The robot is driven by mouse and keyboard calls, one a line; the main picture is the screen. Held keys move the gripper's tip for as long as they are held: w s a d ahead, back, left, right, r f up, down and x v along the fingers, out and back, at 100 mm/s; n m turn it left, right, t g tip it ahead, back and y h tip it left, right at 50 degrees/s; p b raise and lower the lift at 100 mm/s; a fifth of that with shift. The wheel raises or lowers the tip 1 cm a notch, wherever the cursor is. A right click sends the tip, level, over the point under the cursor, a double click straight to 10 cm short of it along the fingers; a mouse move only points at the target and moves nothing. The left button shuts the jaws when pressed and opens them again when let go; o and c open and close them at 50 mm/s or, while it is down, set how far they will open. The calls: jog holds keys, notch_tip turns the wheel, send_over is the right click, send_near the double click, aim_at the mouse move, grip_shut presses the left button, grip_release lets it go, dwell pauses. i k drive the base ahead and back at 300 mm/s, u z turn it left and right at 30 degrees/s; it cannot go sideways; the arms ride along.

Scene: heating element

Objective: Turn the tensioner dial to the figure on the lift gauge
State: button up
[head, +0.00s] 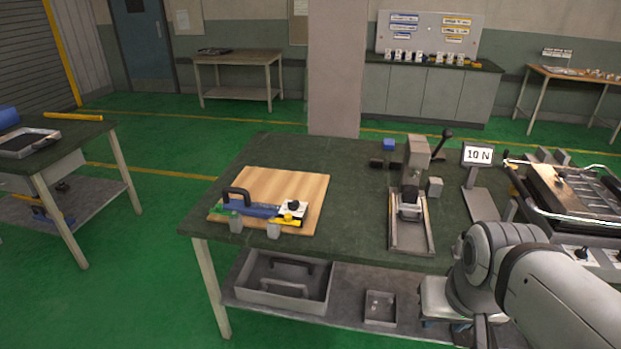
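The lift gauge (478,155) stands on the right part of the green-topped bench and its screen reads "10 N". A blue tool with a dark handle (250,208), which looks like the tensioner, lies on a wooden board (273,181) at the bench's left. At its right end is a white and yellow part with a small dark knob (292,206), likely the dial. Its markings are too small to read. My arm shows at the lower right, in front of the bench. I cannot make out my gripper's fingers in this view.
A grey lever press (411,200) stands between the board and the gauge. A metal machine with rails (575,190) is at the far right. Two small grey blocks stand by the board's front edge. Grey trays (282,297) sit on the shelf below. The bench middle is mostly clear.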

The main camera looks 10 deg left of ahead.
aim_at(293, 206)
jog(key=i, duration=1)
jog(key=u, duration=0.05)
